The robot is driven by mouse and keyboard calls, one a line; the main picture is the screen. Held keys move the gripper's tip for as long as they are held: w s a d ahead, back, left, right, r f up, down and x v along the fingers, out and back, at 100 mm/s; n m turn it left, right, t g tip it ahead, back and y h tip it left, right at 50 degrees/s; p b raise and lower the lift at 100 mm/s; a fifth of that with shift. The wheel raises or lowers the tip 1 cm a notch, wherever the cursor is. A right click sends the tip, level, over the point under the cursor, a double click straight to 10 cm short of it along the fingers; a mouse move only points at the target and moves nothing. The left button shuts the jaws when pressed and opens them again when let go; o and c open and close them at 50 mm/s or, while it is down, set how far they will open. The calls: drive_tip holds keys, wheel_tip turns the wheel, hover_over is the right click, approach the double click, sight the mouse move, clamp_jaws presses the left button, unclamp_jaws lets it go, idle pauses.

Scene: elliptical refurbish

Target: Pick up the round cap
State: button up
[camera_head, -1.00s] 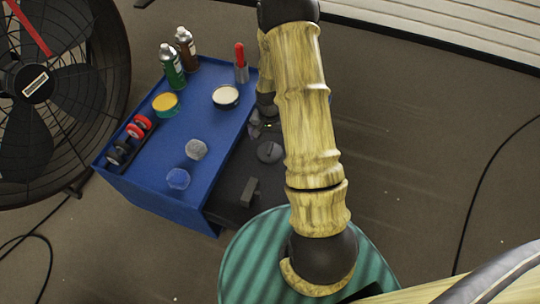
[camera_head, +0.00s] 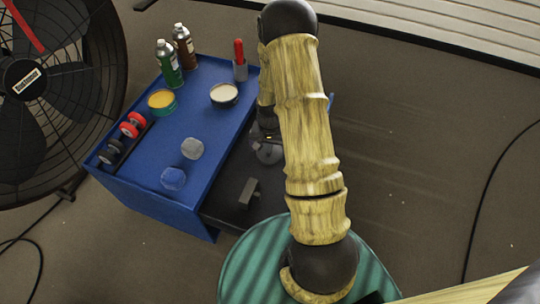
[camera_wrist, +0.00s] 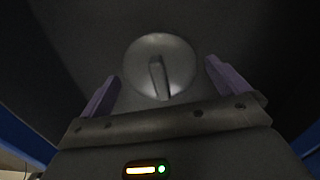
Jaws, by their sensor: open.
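The round cap (camera_wrist: 160,66) is a grey disc with a raised bar across its middle. In the wrist view it lies on a dark surface, just ahead of and between my two purple fingers. My gripper (camera_wrist: 163,88) is open, with a finger on either side of the cap's near part and space between each finger and the rim. In the head view the cap (camera_head: 268,152) sits on the black lower surface beside the blue cart top, partly hidden by my arm and gripper (camera_head: 262,142).
The blue cart top (camera_head: 205,130) holds spray cans (camera_head: 168,64), round tins (camera_head: 224,94), red and black wheels (camera_head: 132,125) and two small lumps (camera_head: 192,148). A dark block (camera_head: 249,193) lies near the cap. A green striped round top (camera_head: 250,262) is close in front. A fan (camera_head: 50,100) stands left.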

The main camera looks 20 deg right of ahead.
drive_tip(key=shift+f, duration=0.15)
idle(0.4)
drive_tip(key=c, duration=0.8)
